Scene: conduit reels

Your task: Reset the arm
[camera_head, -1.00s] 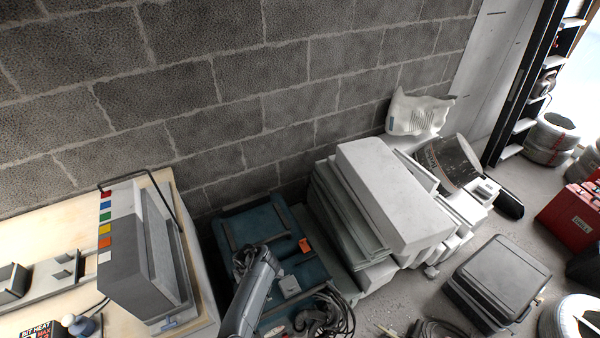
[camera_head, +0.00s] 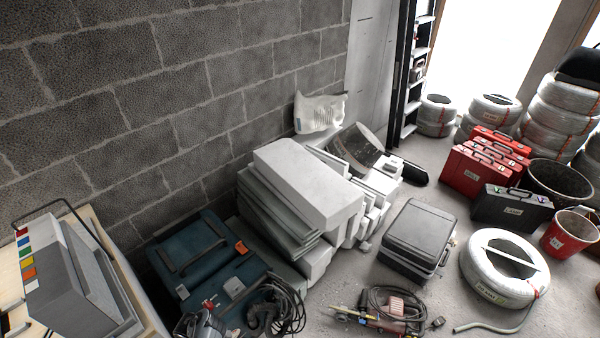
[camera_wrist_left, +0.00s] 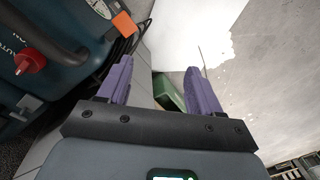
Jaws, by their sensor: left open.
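My left gripper (camera_wrist_left: 160,82) shows in the left wrist view with its two purple fingers spread apart. Nothing is held between the fingers. A dark teal case (camera_wrist_left: 75,30) with a red knob (camera_wrist_left: 30,61) and an orange tag lies to the left of the fingers. A green object (camera_wrist_left: 168,92) shows beyond the gap between them. The left gripper cannot be made out in the head view. My right gripper is in neither view.
The teal case (camera_head: 190,285) sits by the block wall. Stacked white blocks (camera_head: 305,185), a grey case (camera_head: 418,235), a wrapped coil (camera_head: 480,270), red cases (camera_head: 470,172) and a black case (camera_head: 512,210) stand on the floor. Bare floor lies between the grey case and the coil.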

